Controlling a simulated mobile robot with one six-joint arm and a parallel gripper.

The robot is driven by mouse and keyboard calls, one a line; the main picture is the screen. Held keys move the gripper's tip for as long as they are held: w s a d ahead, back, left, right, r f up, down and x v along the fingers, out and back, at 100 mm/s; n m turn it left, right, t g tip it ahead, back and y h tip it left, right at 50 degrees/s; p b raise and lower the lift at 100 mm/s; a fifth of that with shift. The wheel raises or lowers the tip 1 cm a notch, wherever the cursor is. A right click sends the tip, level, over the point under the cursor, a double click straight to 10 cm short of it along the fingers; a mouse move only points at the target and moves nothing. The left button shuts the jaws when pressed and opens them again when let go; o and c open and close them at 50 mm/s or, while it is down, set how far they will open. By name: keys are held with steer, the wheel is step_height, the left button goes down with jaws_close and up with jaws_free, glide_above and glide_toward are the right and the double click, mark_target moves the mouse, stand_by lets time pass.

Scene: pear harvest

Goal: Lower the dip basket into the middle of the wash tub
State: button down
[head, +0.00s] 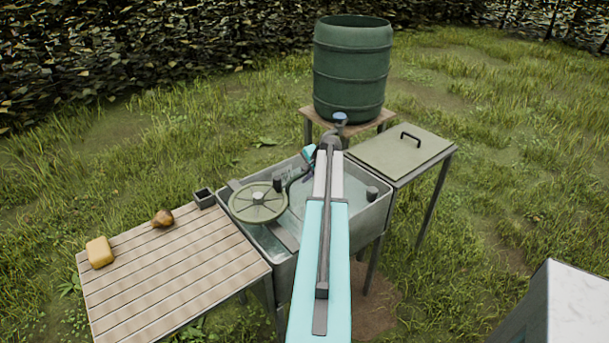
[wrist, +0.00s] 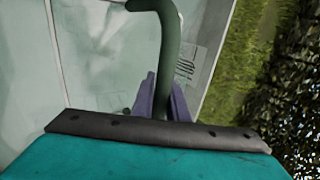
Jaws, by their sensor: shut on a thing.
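The grey metal wash tub (head: 379,215) stands at the centre of the head view with water in it. My gripper (head: 307,178) is over the tub, partly hidden by my arm. In the wrist view my gripper's purple jaws (wrist: 163,95) are shut on a curved dark green bar (wrist: 171,50), which looks like the dip basket's handle. The bar also shows in the head view (head: 291,187), curving down beside a round olive spoked disc (head: 244,207). I cannot make out a basket body, nor tell whether the disc belongs to the bar.
A slatted wooden table (head: 180,275) at left holds a yellow block (head: 99,252), a brown pear-like fruit (head: 163,218) and a small dark cup (head: 204,198). A green barrel (head: 352,75) with a tap stands behind the tub. An olive-topped side table (head: 375,153) stands at right.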

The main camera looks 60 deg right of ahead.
steer(key=shift+f+b, duration=1.35)
steer(key=shift+f, duration=1.6)
steer(key=shift+s+a+f+b, duration=0.3)
steer(key=shift+s+f, duration=0.35)
steer(key=shift+s, duration=0.1)
steer(key=c, duration=1.7)
jaws_free()
steer(key=shift+o, duration=0.2)
steer(key=b+v, duration=0.2)
steer(key=v, duration=1.2)
steer(key=shift+d+f, duration=0.1)
